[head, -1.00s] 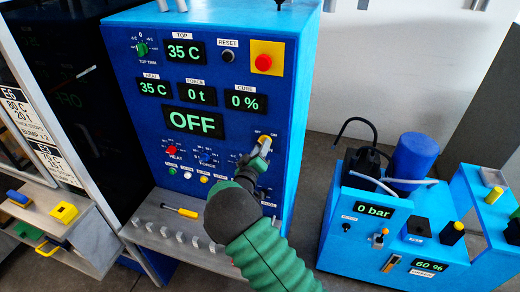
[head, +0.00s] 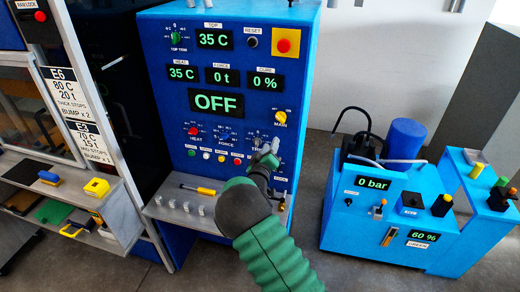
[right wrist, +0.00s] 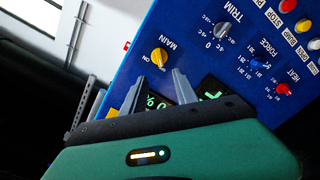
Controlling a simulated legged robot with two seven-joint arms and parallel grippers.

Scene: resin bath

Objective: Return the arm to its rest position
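My right arm (head: 265,235) reaches up in front of the blue press panel (head: 160,110) in the head view. My right gripper (head: 268,150) is at its end, below the yellow MAIN knob (head: 279,117). In the right wrist view the gripper's two fingers (right wrist: 158,82) stand apart with nothing between them. There the MAIN knob (right wrist: 158,57) lies just beyond the fingertips, apart from them. The grey TRIM knob (right wrist: 222,31) is to its right. In the head view the gripper partly covers the TRIM area. My left gripper is not in view.
A panel display (head: 217,102) reads OFF. A yellow-handled tool (head: 198,190) lies on the ledge below the panel. A blue vacuum unit (head: 340,223) stands at right, reading 0 bar. Shelves with blue and yellow blocks (head: 97,187) are at left. Floor shows between press and vacuum unit.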

